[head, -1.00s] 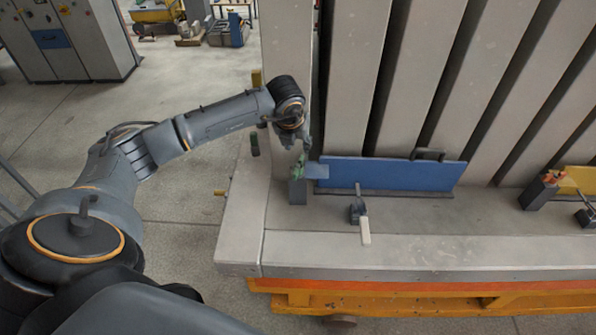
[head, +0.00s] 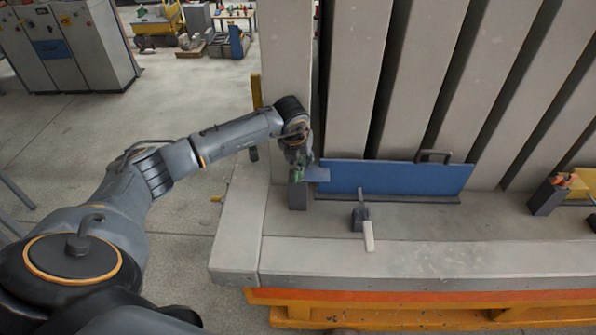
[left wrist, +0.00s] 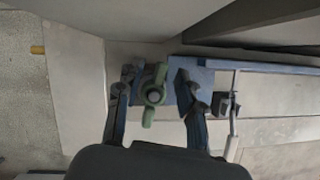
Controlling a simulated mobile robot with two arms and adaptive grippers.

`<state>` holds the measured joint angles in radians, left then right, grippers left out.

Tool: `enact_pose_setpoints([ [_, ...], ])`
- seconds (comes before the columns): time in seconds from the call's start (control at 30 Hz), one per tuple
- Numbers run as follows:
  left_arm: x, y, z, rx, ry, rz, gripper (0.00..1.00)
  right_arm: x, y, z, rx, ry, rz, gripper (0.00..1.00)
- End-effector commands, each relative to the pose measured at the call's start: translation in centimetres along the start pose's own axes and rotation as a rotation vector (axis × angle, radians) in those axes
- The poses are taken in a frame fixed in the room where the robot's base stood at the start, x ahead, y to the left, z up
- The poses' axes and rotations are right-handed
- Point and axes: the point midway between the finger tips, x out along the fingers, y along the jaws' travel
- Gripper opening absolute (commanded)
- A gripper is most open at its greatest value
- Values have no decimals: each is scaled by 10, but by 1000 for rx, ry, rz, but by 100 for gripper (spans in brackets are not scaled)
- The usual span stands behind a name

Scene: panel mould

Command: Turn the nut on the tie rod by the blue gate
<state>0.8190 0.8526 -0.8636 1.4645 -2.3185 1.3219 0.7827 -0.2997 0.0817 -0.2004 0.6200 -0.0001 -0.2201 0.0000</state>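The nut (head: 297,174) is a green wing nut on top of a dark grey block (head: 298,195), at the left end of the blue gate (head: 400,178). In the left wrist view the nut (left wrist: 153,95) has one wing pointing up and one down in the picture, with a round rod end in its middle. My left gripper (head: 299,162) is right above the nut. In the left wrist view my left gripper (left wrist: 156,88) is open, one finger on each side of the nut, with gaps showing. My right gripper is not in view.
A lever clamp (head: 362,215) with a pale handle stands in front of the gate. Tall grey panels (head: 345,80) rise close behind. Another dark block (head: 545,197) with an orange nut and a yellow gate is at the right. The concrete ledge (head: 420,255) in front is clear.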

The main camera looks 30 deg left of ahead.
Motion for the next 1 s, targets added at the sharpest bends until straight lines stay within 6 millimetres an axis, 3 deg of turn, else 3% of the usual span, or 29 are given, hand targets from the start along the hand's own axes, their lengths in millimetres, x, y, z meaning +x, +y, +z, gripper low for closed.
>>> enact_pose_setpoints([
  [0.07, 0, 0, 0, 0, 0, 0, 34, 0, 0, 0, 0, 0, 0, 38],
  [0.23, 0, 0, 0, 0, 0, 0, 0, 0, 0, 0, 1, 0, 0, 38],
  [0.47, 1, 0, -1, 23, 0, -11, 0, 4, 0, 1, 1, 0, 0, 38],
  [0.7, 2, -5, -2, 235, 0, -98, 0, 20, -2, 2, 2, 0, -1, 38],
  [1.0, 0, -6, -1, 279, 2, -116, 0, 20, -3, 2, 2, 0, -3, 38],
])
